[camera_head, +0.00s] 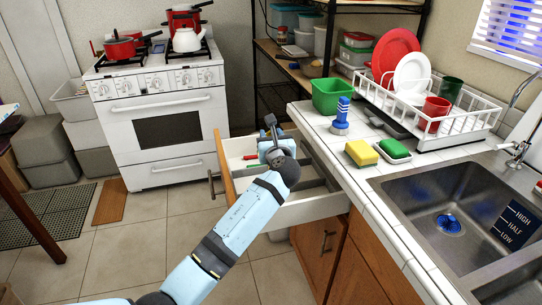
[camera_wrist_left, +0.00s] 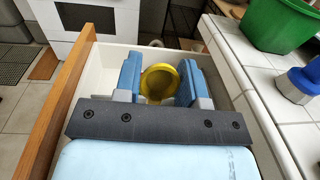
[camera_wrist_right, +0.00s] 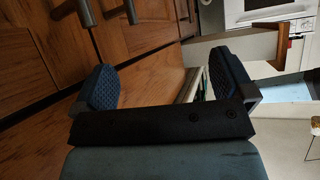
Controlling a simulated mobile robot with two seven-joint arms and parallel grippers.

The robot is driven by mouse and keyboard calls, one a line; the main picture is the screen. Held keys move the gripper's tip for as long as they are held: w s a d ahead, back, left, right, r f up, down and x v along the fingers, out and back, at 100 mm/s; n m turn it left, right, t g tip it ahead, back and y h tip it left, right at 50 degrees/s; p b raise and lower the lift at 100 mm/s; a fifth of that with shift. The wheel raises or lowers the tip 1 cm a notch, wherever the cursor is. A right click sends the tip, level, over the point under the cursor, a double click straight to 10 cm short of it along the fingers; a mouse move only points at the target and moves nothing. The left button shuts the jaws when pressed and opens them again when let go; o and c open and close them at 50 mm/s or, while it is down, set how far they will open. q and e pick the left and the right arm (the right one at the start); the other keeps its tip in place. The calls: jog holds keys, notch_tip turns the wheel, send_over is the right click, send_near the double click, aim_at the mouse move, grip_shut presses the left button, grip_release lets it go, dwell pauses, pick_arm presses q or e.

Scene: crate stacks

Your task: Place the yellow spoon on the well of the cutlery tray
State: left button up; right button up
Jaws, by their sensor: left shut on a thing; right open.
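My left gripper (camera_head: 271,140) is over the open white drawer (camera_head: 310,211) in the head view. In the left wrist view it (camera_wrist_left: 160,80) is shut on the yellow spoon (camera_wrist_left: 159,84), whose rounded yellow part shows between the two blue fingers. The spoon's handle is hidden, and my gripper hides the spoon in the head view. Grey divided parts, seemingly the cutlery tray (camera_head: 318,184), show in the drawer behind my arm; its well is mostly covered. My right gripper (camera_wrist_right: 160,88) is open and empty, facing wooden cabinet fronts in the right wrist view.
The drawer's wooden front (camera_head: 224,170) stands out at the left. The tiled counter (camera_head: 345,165) beside it holds a green bin (camera_head: 332,97), a blue-handled brush (camera_head: 340,115) and sponges (camera_head: 361,153). A white stove (camera_head: 165,115) stands behind.

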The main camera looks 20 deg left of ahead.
pick_arm(q)
notch_tip(320, 180, down, 6)
jog(key=shift+r+b, duration=0.2)
jog(key=shift+b, duration=0.5)
pick_arm(e)
jog(key=shift+w+a, duration=0.1)
jog(key=shift+a, duration=0.05)
pick_arm(q)
jog(key=shift+f, duration=0.1)
jog(key=o, duration=1.1)
pick_arm(e)
jog(key=shift+f, duration=0.15)
pick_arm(q)
jog(key=p+v, duration=0.7)
jog(key=v, duration=0.5)
jog(key=shift+r, duration=0.2)
pick_arm(e)
jog(key=shift+s+d+r+g, duration=0.15)
jog(key=shift+d+r, duration=0.1)
jog(key=shift+r, duration=0.2)
jog(key=shift+s+d+r+g, duration=0.1)
jog(key=shift+d+r+g, duration=0.1)
jog(key=shift+r, duration=0.2)
